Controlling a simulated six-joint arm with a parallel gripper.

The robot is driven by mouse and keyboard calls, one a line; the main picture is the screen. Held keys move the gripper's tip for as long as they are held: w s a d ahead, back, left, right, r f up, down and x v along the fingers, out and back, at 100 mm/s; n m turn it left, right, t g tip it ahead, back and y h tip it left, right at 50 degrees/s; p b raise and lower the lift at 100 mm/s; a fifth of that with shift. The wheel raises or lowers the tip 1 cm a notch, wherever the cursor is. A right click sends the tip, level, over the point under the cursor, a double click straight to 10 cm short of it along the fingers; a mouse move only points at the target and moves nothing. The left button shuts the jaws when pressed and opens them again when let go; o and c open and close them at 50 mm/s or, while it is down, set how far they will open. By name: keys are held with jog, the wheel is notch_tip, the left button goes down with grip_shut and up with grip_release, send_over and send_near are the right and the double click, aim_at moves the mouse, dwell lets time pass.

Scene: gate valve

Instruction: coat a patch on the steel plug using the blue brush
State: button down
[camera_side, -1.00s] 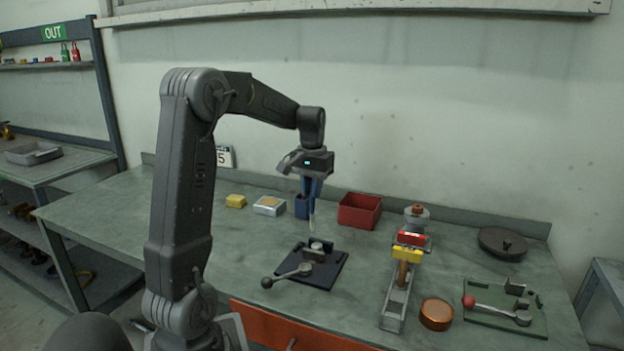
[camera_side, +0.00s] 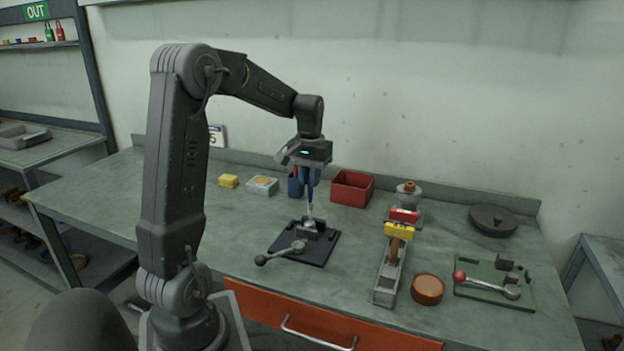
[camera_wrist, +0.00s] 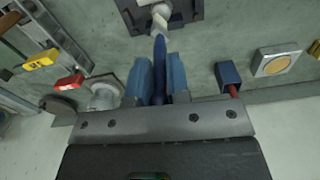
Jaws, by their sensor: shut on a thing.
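My gripper (camera_side: 309,184) is shut on the blue brush (camera_wrist: 159,68), which points down between its blue fingers. The brush's pale bristle tip (camera_side: 310,212) is at the top of the steel plug (camera_side: 308,225). The plug sits in a holder on a black plate (camera_side: 322,251) with a ball-ended lever (camera_side: 279,253). In the wrist view the bristles overlap the plug (camera_wrist: 161,9), at the top of the picture. I cannot tell whether they touch or hover just above it. Part of the plug is hidden by the bristles.
Behind are a blue cup (camera_side: 295,187) with a red item, a red bin (camera_side: 352,188), a tin with a tan top (camera_side: 262,186) and a yellow block (camera_side: 228,181). A rail with a yellow clamp (camera_side: 399,231), copper cap (camera_side: 428,289) and green plate (camera_side: 475,286) stand right.

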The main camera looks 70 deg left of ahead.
notch_tip(320, 180, up, 7)
jog(key=a, duration=0.2)
jog(key=shift+s+f, duration=0.2)
jog(key=shift+s, duration=0.15)
dwell(0.4)
jog(key=shift+f, duration=0.1)
dwell(0.6)
